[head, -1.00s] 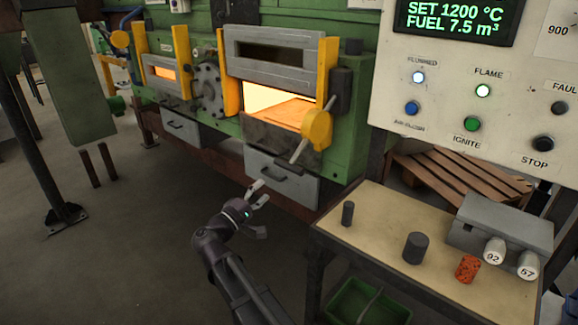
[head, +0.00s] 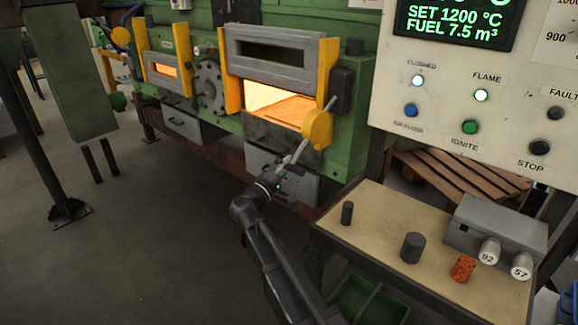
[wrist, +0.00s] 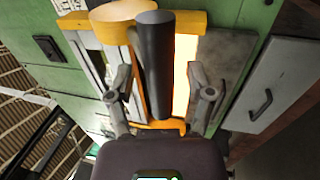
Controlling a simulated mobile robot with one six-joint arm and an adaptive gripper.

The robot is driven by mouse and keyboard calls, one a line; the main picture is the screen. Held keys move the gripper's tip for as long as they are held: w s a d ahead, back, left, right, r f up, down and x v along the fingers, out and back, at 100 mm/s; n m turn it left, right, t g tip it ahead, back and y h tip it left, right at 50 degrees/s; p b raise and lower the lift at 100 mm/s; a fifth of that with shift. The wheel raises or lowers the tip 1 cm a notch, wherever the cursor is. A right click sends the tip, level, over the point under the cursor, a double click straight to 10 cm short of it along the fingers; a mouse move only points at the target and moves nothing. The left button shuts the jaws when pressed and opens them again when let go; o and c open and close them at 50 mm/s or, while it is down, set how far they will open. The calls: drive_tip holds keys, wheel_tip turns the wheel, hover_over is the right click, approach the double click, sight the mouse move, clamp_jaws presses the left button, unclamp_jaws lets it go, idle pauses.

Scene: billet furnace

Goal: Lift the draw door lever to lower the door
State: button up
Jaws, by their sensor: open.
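The draw door lever pivots on a yellow hub (head: 317,129) at the right of the furnace opening. Its rod slants down and left from the hub toward my gripper. The draw door (head: 268,50) is a grey slotted panel, raised between yellow guides, with the glowing opening (head: 280,105) showing below it. My gripper (head: 289,163) is open at the lever's lower end. In the wrist view, the lever's dark round grip (wrist: 155,62) lies between my two spread fingers (wrist: 160,85), with gaps at both sides. Whether anything touches is unclear.
A second, smaller door (head: 166,66) is at the left. A grey drawer (head: 283,182) sits below the opening. A table (head: 380,222) with dark cylinders and an orange billet (head: 463,268) stands at the right. The control panel (head: 480,90) is above it. Floor at left is open.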

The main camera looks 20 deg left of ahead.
clamp_jaws()
